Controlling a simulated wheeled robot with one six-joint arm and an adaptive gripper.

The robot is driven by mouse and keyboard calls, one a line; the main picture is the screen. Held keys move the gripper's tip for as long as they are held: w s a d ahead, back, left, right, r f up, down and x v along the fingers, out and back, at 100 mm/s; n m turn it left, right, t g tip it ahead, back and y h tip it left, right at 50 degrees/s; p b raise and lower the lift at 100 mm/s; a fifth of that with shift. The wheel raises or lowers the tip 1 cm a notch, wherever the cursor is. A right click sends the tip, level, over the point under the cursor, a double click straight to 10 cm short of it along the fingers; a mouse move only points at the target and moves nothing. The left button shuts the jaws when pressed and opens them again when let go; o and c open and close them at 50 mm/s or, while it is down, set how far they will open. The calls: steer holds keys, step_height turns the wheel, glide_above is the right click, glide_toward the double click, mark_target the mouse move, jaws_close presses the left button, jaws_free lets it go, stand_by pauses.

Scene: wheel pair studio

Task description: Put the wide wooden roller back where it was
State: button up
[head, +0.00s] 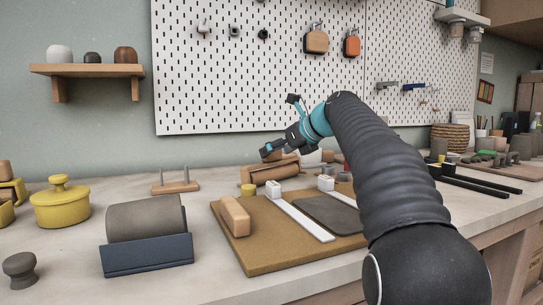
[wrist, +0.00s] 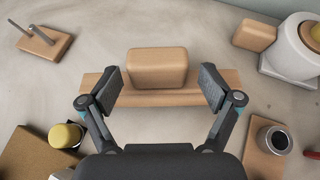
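The wide wooden roller looks like a light tan, round-edged wooden piece (wrist: 158,66) in the wrist view. It sits at or on a long flat wooden rest (wrist: 150,98). My gripper (wrist: 164,84) is open, with one finger on each side of the roller and a visible gap at both sides. In the head view my gripper (head: 275,150) is low over the back of the table, right above the brown wooden pieces (head: 272,174). There I cannot clearly separate roller from rest.
A brown board (head: 258,262) with a wooden block (head: 235,216) lies in front. A two-peg wooden stand (head: 174,185) is to the left. A grey roll in a blue holder (head: 147,256) and a yellow pot (head: 62,207) stand farther left. A metal cup (wrist: 275,139) is at right.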

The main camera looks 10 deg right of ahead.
steer(key=v, duration=0.9)
steer(key=shift+s+r+p, duration=0.25)
steer(key=shift+p, duration=0.2)
